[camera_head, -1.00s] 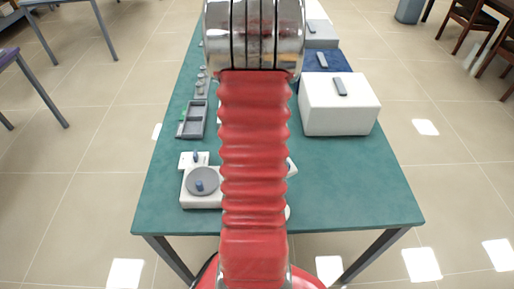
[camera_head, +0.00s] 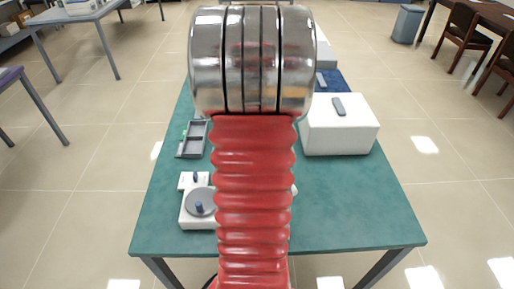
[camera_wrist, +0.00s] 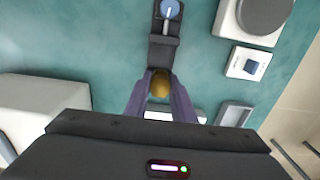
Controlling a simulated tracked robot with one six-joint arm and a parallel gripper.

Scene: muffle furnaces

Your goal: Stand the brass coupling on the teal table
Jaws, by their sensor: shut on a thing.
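The brass coupling (camera_wrist: 160,82) shows as a small rounded yellow-brown top in the wrist view. It sits between the two fingertips of my gripper (camera_wrist: 160,88), which is shut on it. The coupling's lower part is hidden, so I cannot tell whether it touches anything below. The teal table (camera_wrist: 105,45) lies under the gripper; it also shows in the head view (camera_head: 345,200). In the head view my own arm hides the gripper and the coupling.
A dark grey stand with a blue round top (camera_wrist: 170,10) is just ahead of the fingertips. A white balance (camera_head: 185,218) with a round pan, a grey compartment tray (camera_head: 192,140) and a large white box (camera_head: 340,135) are on the table. The table's front right is clear.

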